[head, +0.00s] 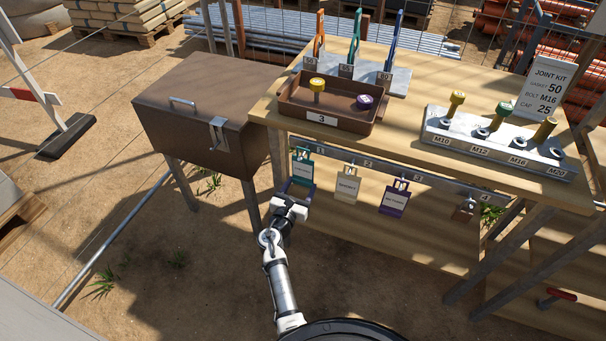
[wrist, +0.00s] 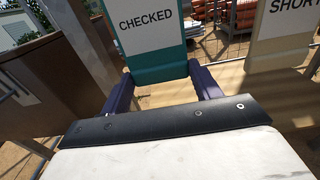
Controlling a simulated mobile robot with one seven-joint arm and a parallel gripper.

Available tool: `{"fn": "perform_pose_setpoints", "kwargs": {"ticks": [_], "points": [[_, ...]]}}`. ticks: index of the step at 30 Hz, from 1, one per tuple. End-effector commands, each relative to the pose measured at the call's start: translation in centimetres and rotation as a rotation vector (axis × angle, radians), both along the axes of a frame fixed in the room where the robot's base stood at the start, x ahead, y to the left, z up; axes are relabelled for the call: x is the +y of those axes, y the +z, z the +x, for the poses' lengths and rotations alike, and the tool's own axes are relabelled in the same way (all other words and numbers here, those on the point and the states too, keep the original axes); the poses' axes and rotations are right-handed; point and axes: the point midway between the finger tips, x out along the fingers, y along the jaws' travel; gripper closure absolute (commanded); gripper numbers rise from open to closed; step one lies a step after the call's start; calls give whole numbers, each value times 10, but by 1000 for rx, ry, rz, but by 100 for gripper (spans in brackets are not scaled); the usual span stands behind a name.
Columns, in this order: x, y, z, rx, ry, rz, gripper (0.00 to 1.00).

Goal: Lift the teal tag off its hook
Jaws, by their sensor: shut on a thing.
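The teal tag (head: 302,168) hangs at hook 1, the leftmost place on the metal rail (head: 400,178) along the table's front. In the wrist view the teal tag (wrist: 152,35) is upright and its white label reads "CHECKED". My gripper (head: 298,192) is at the lower edge of the tag. In the wrist view its two dark fingers (wrist: 158,82) stand at either side of the tag's bottom part, shut on it. The tag's top and its hook are out of the wrist view; in the head view they are small.
A brown box (head: 190,112) stands close on the left. Above are a brown tray (head: 345,124) and a bolt block (head: 490,150). Open ground lies in front.

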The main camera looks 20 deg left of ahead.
Motion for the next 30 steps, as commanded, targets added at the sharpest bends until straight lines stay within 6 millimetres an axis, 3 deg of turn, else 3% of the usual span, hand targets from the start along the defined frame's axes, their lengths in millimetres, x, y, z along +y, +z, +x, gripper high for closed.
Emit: {"fn": "perform_pose_setpoints", "kwargs": {"ticks": [8,30], "points": [[0,4,-5,0,0,-1,100],[1,4,-50,1,0,-1,100]]}}
